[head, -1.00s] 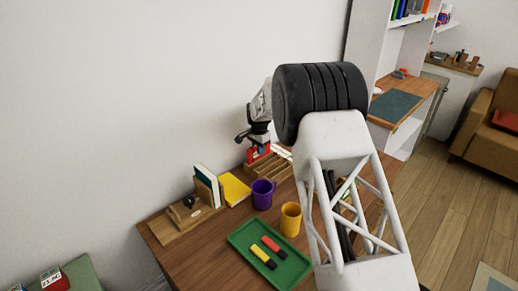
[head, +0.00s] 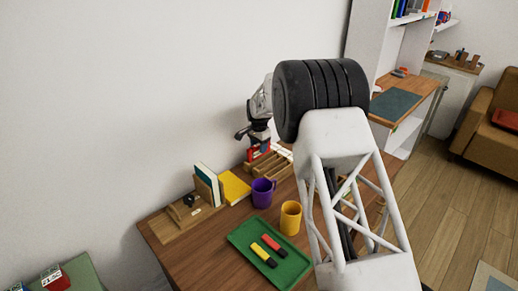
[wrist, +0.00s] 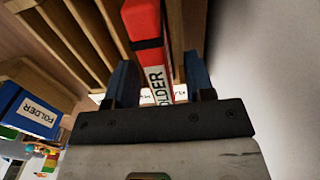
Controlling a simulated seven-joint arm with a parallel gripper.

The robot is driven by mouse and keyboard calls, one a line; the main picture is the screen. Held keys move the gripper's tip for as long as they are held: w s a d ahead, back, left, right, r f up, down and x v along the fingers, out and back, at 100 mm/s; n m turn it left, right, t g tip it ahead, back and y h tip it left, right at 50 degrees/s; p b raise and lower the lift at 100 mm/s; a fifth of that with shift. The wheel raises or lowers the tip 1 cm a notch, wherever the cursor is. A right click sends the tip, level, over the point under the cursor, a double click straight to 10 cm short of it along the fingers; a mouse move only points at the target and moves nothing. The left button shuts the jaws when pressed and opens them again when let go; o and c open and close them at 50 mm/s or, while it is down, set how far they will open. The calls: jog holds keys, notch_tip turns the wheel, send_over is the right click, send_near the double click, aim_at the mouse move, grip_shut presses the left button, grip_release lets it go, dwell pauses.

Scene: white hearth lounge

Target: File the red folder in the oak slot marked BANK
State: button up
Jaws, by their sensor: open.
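The red folder (wrist: 144,30) stands among the slats of the oak rack (wrist: 92,50), with a black band and a white FOLDER label on its spine. In the head view the red folder (head: 258,153) shows only as a small red patch at the rack (head: 270,169). My gripper (wrist: 158,72) is open, with one blue finger on each side of the folder's spine. It also shows in the head view (head: 260,142), just above the folder. White slot labels show behind the folder, mostly hidden, and I cannot read BANK.
A blue folder (wrist: 35,113) lies to the left in the wrist view. A purple mug (head: 263,193), a yellow mug (head: 290,218) and a green tray (head: 243,238) with markers stand on the desk. The wall is close behind the rack.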

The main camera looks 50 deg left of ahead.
jog(key=shift+r, duration=3.3)
